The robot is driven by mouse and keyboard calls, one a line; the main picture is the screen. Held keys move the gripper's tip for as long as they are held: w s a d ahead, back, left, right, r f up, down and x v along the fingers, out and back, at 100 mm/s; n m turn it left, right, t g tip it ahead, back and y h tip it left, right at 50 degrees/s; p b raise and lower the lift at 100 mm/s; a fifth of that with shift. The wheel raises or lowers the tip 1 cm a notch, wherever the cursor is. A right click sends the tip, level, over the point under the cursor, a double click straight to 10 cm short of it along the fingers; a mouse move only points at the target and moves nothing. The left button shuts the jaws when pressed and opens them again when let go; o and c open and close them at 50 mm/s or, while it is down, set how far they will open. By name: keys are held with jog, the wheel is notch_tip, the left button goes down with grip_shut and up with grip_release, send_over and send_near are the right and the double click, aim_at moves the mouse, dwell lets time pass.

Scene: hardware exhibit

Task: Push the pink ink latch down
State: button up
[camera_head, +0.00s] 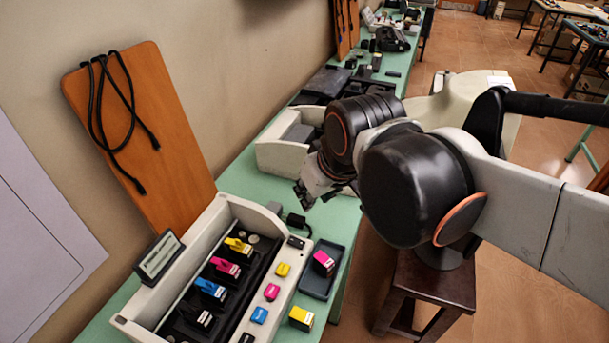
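A pale printer unit (138,325) stands open on the green table at the lower left. Inside its dark bay stands a row of coloured parts: yellow at the back, then pink, blue and black. The pink part (225,268) is tilted up between the yellow part (238,245) and the blue part (211,289); I cannot tell if it is the latch or a cartridge. A small pink block (271,291) also sits on the printer's front ledge. My gripper (305,193) is above the table, behind and right of the printer, apart from the pink parts. Its finger opening is unclear.
A pink cartridge (323,262) sits in a dark tray (319,286) right of the printer. A yellow cartridge (301,318) is nearby. A small sign (159,257) and a wooden board (140,130) with a black cable stand left. A brown stool (425,295) is right of the table.

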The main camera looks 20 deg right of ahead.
jog(key=shift+s+d+f+m, duration=0.3)
jog(key=shift+s+d, duration=0.05)
jog(key=shift+s, duration=0.2)
jog(key=shift+s, duration=0.1)
jog(key=s, duration=0.1)
jog(key=s+d+f+m+t, duration=0.1)
jog(key=s, duration=0.1)
jog(key=shift+d+f, duration=0.15)
jog(key=shift+d, duration=0.05)
